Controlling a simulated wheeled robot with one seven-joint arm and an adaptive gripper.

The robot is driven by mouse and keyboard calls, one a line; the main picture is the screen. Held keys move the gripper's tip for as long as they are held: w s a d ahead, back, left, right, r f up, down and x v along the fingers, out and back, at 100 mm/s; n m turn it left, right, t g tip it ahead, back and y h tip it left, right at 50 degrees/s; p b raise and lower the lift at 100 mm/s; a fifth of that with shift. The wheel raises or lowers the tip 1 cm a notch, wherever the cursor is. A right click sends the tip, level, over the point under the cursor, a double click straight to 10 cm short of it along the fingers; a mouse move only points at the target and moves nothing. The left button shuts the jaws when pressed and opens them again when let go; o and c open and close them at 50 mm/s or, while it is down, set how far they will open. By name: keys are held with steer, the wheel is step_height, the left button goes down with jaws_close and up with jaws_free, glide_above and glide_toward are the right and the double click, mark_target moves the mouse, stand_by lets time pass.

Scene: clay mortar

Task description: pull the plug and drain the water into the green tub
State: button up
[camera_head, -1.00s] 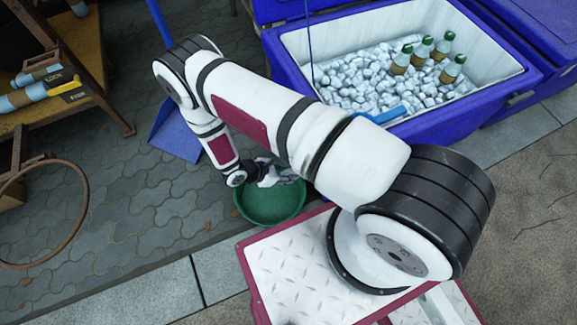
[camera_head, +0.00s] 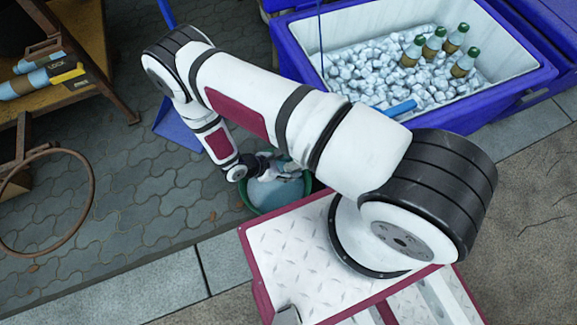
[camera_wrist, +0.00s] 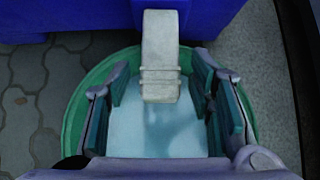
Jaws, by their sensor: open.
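The blue cooler (camera_head: 510,105) holds ice and stands at the upper right in the head view; its blue wall fills the top of the wrist view. A whitish drain fitting (camera_wrist: 160,55) sticks out from it over the green tub (camera_wrist: 75,105). Pale blue water (camera_wrist: 150,135) lies in the tub, which also shows in the head view (camera_head: 250,205), partly behind my arm. My gripper (camera_wrist: 163,95) is open, its fingers on either side of the fitting's end, apart from it. I cannot make out a separate plug.
Several green-capped bottles (camera_head: 437,45) stand in the ice. A wooden bench (camera_head: 75,100) with tools and a rusty ring (camera_head: 85,205) are at the left. A blue dustpan (camera_head: 175,130) stands behind my arm.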

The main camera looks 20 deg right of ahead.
steer(key=v, duration=1.2)
